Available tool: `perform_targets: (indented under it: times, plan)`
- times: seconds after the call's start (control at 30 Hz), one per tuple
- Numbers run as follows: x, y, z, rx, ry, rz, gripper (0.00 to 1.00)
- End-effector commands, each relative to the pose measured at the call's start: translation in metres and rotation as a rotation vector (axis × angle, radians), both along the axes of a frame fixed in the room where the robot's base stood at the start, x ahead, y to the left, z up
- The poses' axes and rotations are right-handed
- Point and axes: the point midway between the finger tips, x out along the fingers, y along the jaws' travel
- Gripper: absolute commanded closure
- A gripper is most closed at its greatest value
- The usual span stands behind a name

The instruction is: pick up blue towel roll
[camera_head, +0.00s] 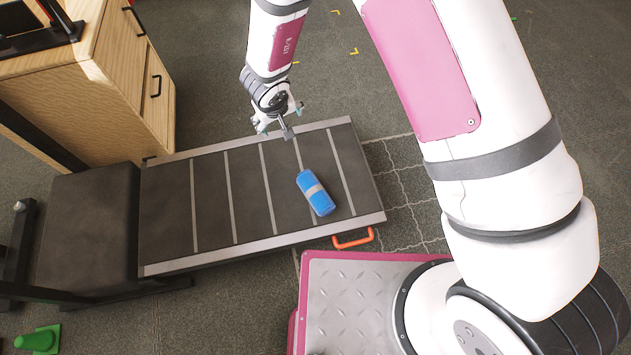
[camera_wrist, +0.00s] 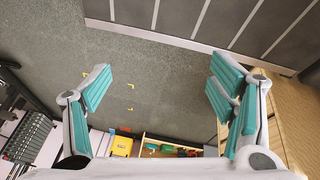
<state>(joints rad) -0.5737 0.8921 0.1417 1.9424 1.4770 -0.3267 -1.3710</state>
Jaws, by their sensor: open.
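The blue towel roll (camera_head: 316,193), with a pale grey band around its middle, lies on the dark, striped platform (camera_head: 210,190), right of the platform's centre in the head view. My gripper (camera_head: 280,124) is above the far edge of the platform, up and to the left of the roll and apart from it. In the wrist view my gripper (camera_wrist: 160,90) shows its teal-padded fingers spread wide with nothing between them. The towel roll does not show in the wrist view.
A wooden cabinet (camera_head: 120,80) with dark handles stands beyond the platform at the left. A green cone (camera_head: 38,340) is on the floor at lower left. The platform around the roll is clear.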

Motion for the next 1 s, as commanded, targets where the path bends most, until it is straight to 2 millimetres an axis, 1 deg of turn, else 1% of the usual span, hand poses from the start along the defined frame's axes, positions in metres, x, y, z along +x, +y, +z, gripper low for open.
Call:
perform_targets:
  times: [0.03,0.07,0.1,0.2,0.3,0.4,0.53,0.67,0.8,0.9,1.0]
  plan:
    - [-0.014,-0.002,-0.050,-0.063,0.029,0.007,0.23]
    - [-0.021,-0.005,-0.070,-0.099,0.042,0.008,0.23]
    - [-0.032,-0.010,-0.095,-0.146,0.061,0.011,0.23]
    - [-0.056,-0.023,-0.146,-0.252,0.103,0.021,0.23]
    - [-0.077,-0.034,-0.179,-0.332,0.138,0.029,0.23]
    - [-0.089,-0.042,-0.198,-0.382,0.160,0.034,0.23]
    - [-0.094,-0.049,-0.213,-0.407,0.171,0.038,0.23]
    - [-0.089,-0.056,-0.233,-0.408,0.170,0.037,0.23]
    - [-0.083,-0.066,-0.258,-0.407,0.171,0.036,0.23]
    - [-0.079,-0.071,-0.271,-0.406,0.171,0.036,0.23]
    - [-0.076,-0.073,-0.279,-0.404,0.171,0.037,0.23]
